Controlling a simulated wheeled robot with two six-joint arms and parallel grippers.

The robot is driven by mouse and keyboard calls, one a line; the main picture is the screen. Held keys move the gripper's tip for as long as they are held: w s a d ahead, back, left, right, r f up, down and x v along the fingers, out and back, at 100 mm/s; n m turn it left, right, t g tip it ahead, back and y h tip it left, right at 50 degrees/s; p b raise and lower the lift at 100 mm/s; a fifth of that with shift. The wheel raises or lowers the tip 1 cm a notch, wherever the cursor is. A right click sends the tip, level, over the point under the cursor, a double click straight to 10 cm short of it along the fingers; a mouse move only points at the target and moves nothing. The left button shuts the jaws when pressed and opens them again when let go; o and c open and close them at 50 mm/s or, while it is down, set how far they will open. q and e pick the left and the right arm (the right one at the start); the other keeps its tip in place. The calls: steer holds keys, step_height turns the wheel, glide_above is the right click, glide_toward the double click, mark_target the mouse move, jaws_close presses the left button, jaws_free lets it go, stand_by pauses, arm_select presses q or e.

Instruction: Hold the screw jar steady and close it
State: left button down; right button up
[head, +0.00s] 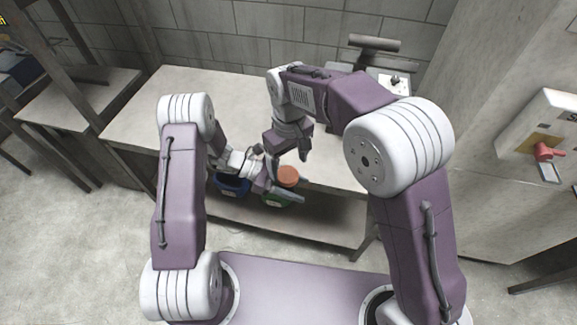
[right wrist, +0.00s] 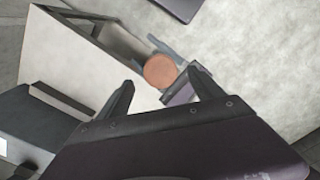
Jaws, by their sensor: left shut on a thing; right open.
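The screw jar shows as a round orange-brown top (head: 288,174) in the head view, near the table's front edge. It also shows in the right wrist view as a brown disc (right wrist: 160,71). Its body is mostly hidden. My left gripper (head: 286,185) is shut on the jar, its fingers on either side below the top. My right gripper (head: 288,154) is open and empty above the jar, pointing down. In the right wrist view the brown disc lies between and beyond its fingertips (right wrist: 160,80). I cannot tell whether the top is a seated lid.
The grey table (head: 140,118) is mostly clear on its left. A dark metal device (head: 374,45) stands at the back right. A red-handled object (head: 543,151) is far right.

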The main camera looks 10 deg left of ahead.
mark_target(287, 173)
steer(key=r+n, duration=0.3)
steer(key=shift+w+a, duration=0.15)
steer(key=shift+w, duration=0.05)
steer(key=shift+c, duration=0.4)
steer(key=shift+f, duration=4)
steer(key=c, duration=1.5)
steer(key=o, duration=1.6)
steer(key=shift+c, duration=0.2)
steer(key=shift+r, duration=0.1)
